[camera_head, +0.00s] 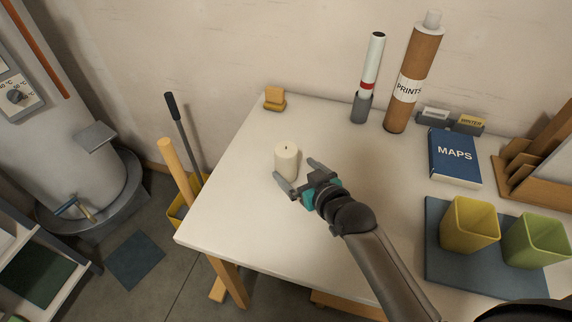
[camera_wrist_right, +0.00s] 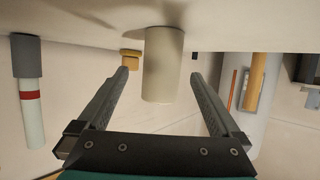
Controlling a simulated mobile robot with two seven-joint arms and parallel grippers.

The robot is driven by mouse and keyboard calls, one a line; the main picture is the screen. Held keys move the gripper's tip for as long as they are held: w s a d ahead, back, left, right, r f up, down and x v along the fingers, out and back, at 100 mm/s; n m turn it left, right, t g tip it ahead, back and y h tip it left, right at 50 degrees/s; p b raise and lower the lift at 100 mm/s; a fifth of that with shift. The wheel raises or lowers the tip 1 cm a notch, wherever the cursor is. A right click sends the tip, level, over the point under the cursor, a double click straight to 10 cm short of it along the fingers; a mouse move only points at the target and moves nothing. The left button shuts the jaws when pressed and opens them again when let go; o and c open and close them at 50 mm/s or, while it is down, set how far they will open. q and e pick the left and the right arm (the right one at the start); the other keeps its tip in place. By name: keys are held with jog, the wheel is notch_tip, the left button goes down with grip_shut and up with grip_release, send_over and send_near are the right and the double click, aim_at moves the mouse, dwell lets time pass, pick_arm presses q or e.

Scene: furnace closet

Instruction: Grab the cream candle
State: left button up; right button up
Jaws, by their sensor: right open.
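The cream candle (camera_head: 286,160) stands upright on the white table (camera_head: 240,190), towards its left side. It also shows in the right wrist view (camera_wrist_right: 163,65), where it appears inverted and lies beyond and between the fingertips. My right gripper (camera_head: 297,174) is open, with its fingers pointing towards the candle from the lower right. In the wrist view the right gripper (camera_wrist_right: 160,85) has a finger on either side of the candle's outline, with gaps on both sides. The left gripper is not in view.
A yellow-orange block (camera_head: 275,98) sits behind the candle. The tabletop around the candle is clear.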

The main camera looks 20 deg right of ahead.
aim_at(292, 168)
jog(key=shift+w+a+f, duration=0.1)
jog(key=shift+w+f, duration=0.05)
jog(key=shift+w, duration=0.25)
jog(key=b+x, duration=0.2)
jog(key=x, duration=0.2)
jog(key=shift+w+a+f, duration=0.1)
jog(key=shift+a+f, duration=0.05)
jog(key=shift+f, duration=0.05)
jog(key=shift+w, duration=0.25)
jog(key=shift+c, duration=1.4)
jog(key=c, duration=0.7)
grip_shut()
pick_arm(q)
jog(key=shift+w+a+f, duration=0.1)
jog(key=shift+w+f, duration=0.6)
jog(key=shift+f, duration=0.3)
